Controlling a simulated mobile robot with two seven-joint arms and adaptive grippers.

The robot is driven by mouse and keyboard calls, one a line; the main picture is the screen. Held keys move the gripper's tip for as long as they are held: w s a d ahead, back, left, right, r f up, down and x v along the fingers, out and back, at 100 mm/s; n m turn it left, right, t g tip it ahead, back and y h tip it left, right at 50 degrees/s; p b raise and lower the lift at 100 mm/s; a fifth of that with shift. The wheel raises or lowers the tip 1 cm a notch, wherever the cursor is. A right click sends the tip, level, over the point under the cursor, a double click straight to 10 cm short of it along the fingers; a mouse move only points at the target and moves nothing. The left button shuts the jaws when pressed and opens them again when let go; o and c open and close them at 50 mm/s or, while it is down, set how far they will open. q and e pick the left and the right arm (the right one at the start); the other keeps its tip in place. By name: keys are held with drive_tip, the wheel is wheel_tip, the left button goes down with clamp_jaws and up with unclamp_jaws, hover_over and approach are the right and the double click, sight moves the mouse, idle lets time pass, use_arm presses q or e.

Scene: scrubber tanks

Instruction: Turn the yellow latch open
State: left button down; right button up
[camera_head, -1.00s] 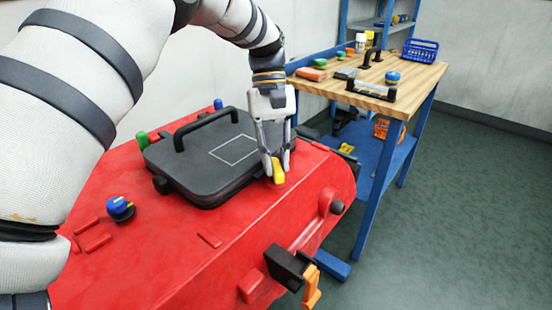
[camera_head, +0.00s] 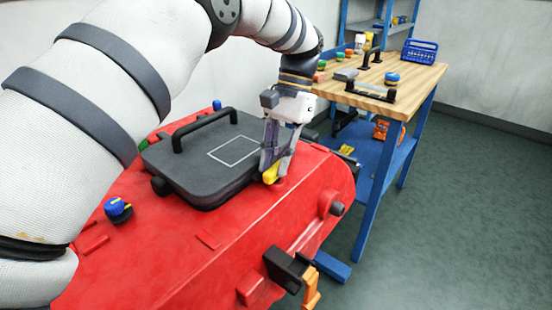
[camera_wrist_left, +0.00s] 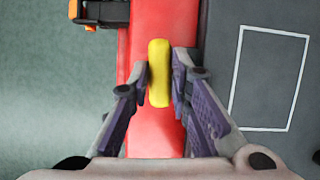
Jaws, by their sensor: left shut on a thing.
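The yellow latch (camera_head: 271,173) sits on top of the red tank (camera_head: 235,235), at the right edge of the black lid (camera_head: 205,187). My left gripper (camera_head: 270,170) reaches down to it from above and is shut on it. In the left wrist view the latch (camera_wrist_left: 159,73) is a rounded yellow bar between the two fingertips, with the red tank surface under it and the dark lid to the right. The fingers hide part of the latch in the head view. My right gripper is not in view.
A black handle (camera_head: 205,127) rises from the lid. A black and orange latch (camera_head: 288,268) juts from the tank's front. A wooden workbench (camera_head: 425,76) stands behind at right; the floor at right is clear.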

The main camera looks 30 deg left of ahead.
use_arm(q)
drive_tip(key=shift+m, duration=0.6)
drive_tip(key=c, duration=1.5)
unclamp_jaws()
drive_tip(key=v, duration=0.5)
drive_tip(key=shift+w+d+r, duration=0.15)
drive_tip(key=shift+w+r, duration=0.05)
drive_tip(key=shift+r, duration=0.05)
drive_tip(key=shift+v, duration=0.85)
